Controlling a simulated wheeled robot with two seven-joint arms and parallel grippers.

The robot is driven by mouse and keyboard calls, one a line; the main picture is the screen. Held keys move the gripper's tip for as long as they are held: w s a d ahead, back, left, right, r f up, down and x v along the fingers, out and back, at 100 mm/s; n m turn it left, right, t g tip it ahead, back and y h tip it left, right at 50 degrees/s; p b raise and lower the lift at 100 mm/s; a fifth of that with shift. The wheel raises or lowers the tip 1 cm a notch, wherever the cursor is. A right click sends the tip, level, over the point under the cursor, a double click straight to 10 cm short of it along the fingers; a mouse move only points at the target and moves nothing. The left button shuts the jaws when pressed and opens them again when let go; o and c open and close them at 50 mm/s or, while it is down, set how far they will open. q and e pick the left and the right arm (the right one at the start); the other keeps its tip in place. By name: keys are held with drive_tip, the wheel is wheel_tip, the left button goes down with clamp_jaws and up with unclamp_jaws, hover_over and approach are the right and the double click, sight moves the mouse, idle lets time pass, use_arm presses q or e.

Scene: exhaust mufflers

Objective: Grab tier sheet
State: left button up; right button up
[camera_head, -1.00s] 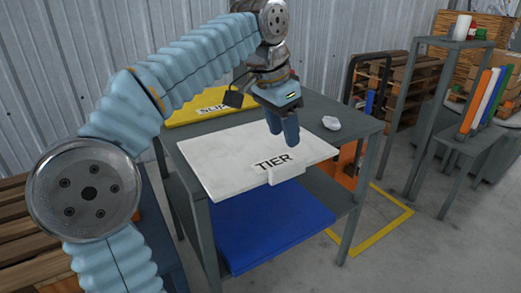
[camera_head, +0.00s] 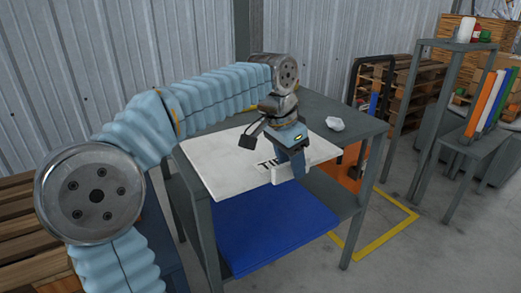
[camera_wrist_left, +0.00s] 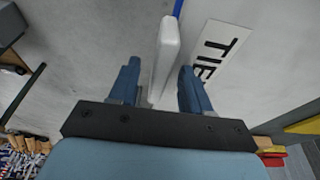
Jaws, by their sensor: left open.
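The white tier sheet (camera_head: 217,168) lies on the grey table's top, its black "TIER" lettering partly hidden by my left gripper in the head view. A white tab (camera_head: 314,162) sticks up along its front edge. My left gripper (camera_head: 296,174) points down at that tab. In the left wrist view the tab (camera_wrist_left: 166,52) stands between the two blue fingers of the gripper (camera_wrist_left: 160,85), with a gap on each side. The gripper is open. The lettering (camera_wrist_left: 217,50) shows to the right of the tab. My right gripper is not in view.
Blue sheets (camera_head: 262,235) lie on the shelf below. A grey stand (camera_head: 447,80) and wooden pallets are at the right. Yellow floor tape (camera_head: 394,231) runs beside the table.

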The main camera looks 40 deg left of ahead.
use_arm(q)
drive_tip(key=shift+f, duration=0.15)
clamp_jaws()
idle(0.4)
